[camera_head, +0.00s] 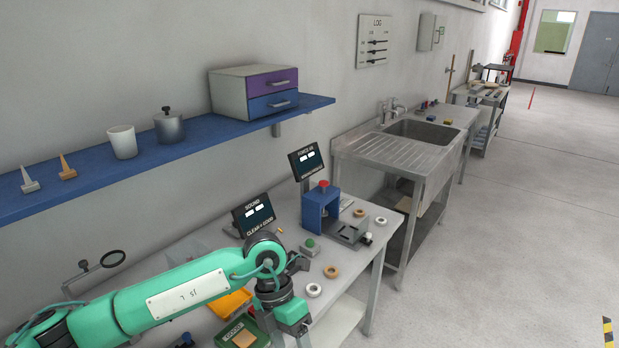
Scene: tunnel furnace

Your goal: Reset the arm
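My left arm comes in from the lower left and reaches across the front of the white workbench (345,262). Its gripper (299,328) points down at the bench's near edge, beside a green bin (262,336). The fingers are small and partly hidden by the wrist, so I cannot tell whether they are open or hold anything. My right gripper is not in view.
On the bench are a blue press (320,208), two display screens (306,160) (253,213), several rings and a yellow tray (232,303) near my arm. A blue shelf (200,143) hangs above. A steel sink (423,132) stands beyond. The floor (500,250) at right is clear.

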